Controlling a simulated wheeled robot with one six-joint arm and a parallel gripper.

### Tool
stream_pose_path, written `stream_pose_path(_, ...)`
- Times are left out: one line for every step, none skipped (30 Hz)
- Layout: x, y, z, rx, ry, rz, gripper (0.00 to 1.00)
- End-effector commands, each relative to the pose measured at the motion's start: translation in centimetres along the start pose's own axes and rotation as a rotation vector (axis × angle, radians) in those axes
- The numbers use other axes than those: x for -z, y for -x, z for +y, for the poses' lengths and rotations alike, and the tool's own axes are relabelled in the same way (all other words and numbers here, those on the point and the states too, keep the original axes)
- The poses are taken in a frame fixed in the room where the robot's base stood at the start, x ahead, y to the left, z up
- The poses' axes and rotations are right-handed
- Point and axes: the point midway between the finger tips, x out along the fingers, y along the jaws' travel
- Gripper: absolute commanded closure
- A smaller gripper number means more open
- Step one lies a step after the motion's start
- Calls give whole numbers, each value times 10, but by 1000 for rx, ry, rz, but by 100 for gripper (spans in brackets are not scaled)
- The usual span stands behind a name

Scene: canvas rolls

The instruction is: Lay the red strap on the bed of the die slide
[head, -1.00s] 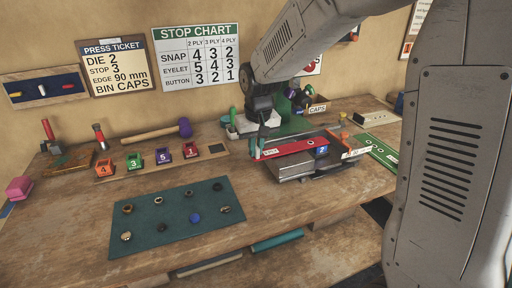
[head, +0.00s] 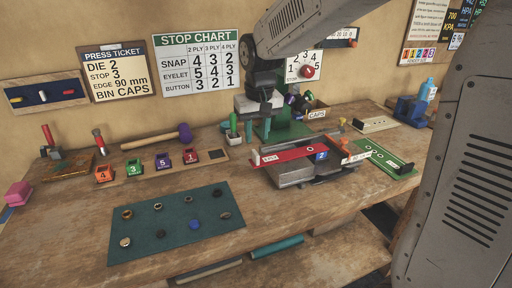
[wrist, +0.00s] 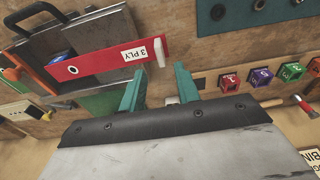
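The red strap (head: 300,153), with a "3 PLY" label, lies lengthwise across the grey metal die slide (head: 290,178). Its left end reaches past the slide's edge, with a small pale upright piece there. In the wrist view the strap (wrist: 105,60) shows its label, a dark-ringed hole and the pale piece at its end, beside the slide (wrist: 90,30). My gripper (head: 257,128) is above and behind the strap's left end. In the wrist view its teal fingers (wrist: 158,90) are spread apart with nothing held between them. A blue "2" block (head: 321,155) sits at the slide.
A green press stands behind the slide. A green strip (head: 380,158) lies to its right. Several numbered coloured blocks (head: 163,161) stand in a row at left. A teal mat (head: 150,235) with small fittings lies in front. Bare bench lies between mat and slide.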

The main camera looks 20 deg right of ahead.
Motion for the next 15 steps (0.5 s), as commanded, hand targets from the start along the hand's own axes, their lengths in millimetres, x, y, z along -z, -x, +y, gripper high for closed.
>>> stream_pose_path(1,11,0,0,0,4,68)
stream_pose_path(1,17,0,0,0,3,68)
stream_pose_path(1,23,0,0,0,4,68)
stream_pose_path(0,27,0,0,0,2,68)
stream_pose_path(0,31,0,0,0,1,68)
stream_pose_path(0,36,0,0,0,2,68)
stream_pose_path(0,39,0,0,0,1,68)
stream_pose_path(0,41,0,0,0,1,68)
stream_pose_path(0,44,0,0,0,1,68)
stream_pose_path(0,45,0,0,0,1,68)
stream_pose_path(0,46,0,0,0,0,68)
stream_pose_path(0,46,0,0,0,0,68)
stream_pose_path(0,47,0,0,0,0,68)
stream_pose_path(-2,48,0,0,0,0,68)
stream_pose_path(-5,49,1,0,0,1,68)
